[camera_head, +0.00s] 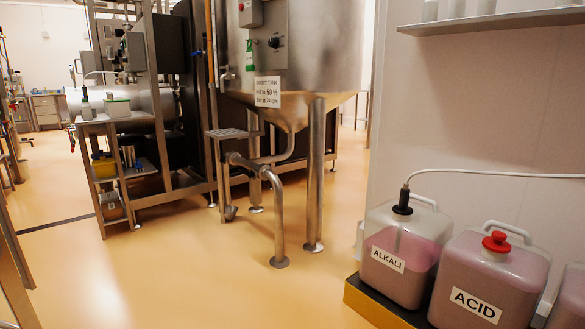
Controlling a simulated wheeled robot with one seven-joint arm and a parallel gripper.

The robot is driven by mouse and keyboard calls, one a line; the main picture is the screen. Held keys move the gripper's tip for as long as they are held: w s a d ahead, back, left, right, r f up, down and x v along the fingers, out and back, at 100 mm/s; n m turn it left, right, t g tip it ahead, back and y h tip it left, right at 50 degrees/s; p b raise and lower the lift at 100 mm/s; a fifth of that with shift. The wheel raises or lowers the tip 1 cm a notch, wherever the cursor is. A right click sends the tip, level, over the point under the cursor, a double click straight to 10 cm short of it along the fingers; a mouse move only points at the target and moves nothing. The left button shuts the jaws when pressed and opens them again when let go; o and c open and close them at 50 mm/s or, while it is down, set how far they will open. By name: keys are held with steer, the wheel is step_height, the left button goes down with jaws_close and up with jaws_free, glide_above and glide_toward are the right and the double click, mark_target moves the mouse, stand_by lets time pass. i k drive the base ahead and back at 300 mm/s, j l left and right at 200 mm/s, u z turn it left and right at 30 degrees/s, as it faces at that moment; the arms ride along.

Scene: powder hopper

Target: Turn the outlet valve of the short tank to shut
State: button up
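The short tank (325,45) is a large steel vessel at the upper middle, with a cone-shaped bottom and steel legs. A white sign (267,92) on its front appears to read "SHORT TANK" with a 50 % fill line; the smaller text is hard to read. My gripper is not in view.
A jug labelled ALKALI (402,250) and a red-capped jug labelled ACID (490,280) stand at the lower right, by a white wall (480,110). A steel rack (120,170) with a small cart stands left of the tank. The orange floor (180,270) in front is clear.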

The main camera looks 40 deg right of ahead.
mark_target(250, 174)
steer(key=i+l+z, duration=0.3)
steer(key=i, duration=0.5)
steer(key=i+l+z, duration=0.1)
steer(key=i+z, duration=0.2)
steer(key=i, duration=0.55)
steer(key=i+j+u, duration=0.1)
steer(key=i+u, duration=0.2)
steer(key=i, duration=0.65)
steer(key=i+l+u, duration=0.15)
steer(key=i+u, duration=0.2)
steer(key=i, duration=0.6)
